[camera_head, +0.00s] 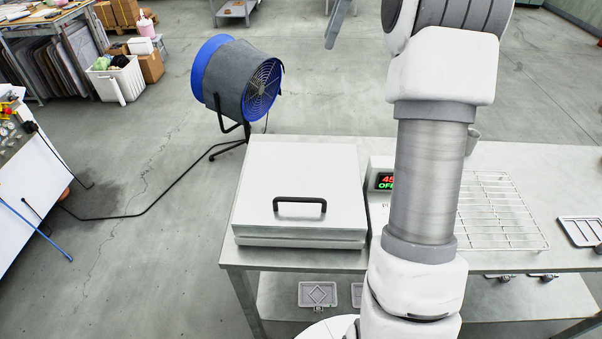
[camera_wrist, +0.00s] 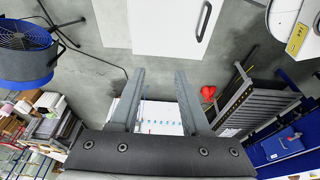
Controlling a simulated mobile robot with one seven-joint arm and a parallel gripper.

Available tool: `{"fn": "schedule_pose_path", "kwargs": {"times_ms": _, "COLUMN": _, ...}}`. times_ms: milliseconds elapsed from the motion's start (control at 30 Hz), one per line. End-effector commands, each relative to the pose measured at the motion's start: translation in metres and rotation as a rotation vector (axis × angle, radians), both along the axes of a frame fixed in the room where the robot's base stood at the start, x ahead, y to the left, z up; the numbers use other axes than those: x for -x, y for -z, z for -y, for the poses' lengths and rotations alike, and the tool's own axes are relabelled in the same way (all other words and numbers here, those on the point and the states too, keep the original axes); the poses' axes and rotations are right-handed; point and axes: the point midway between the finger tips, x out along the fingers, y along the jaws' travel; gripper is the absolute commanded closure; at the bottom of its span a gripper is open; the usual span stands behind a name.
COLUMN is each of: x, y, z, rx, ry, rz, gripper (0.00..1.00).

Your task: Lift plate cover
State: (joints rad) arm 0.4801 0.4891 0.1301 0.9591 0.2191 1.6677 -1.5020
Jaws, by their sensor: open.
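The plate cover (camera_head: 298,185) is a white, flat square lid with a black bar handle (camera_head: 299,205) on its top near the front edge. It lies closed on its base at the left end of the grey table. In the wrist view the white cover (camera_wrist: 155,28) and its black handle (camera_wrist: 204,20) show at the top, beyond the fingers. My gripper (camera_wrist: 160,80) is open and empty, its two grey fingers apart and away from the handle. In the head view a grey finger tip (camera_head: 338,22) shows at the top, high above and behind the cover.
A control box with a lit display (camera_head: 386,181) stands right of the cover, partly behind my arm. A wire rack (camera_head: 500,212) and a small tray (camera_head: 580,232) lie farther right on the table (camera_head: 540,160). A blue drum fan (camera_head: 237,78) stands on the floor behind.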

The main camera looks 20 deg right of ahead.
Motion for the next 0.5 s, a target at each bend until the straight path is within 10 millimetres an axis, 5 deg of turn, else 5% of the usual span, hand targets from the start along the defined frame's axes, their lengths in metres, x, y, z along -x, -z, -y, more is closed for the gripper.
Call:
{"fn": "schedule_pose_path", "kwargs": {"times_ms": 200, "x": 0.035, "y": 0.044, "z": -0.051, "rx": 0.101, "ry": 0.009, "rz": -0.003, "gripper": 0.53}}
{"fn": "schedule_pose_path", "kwargs": {"times_ms": 500, "x": 0.097, "y": 0.106, "z": -0.101, "rx": 0.237, "ry": 0.015, "rz": 0.021, "gripper": 0.53}}
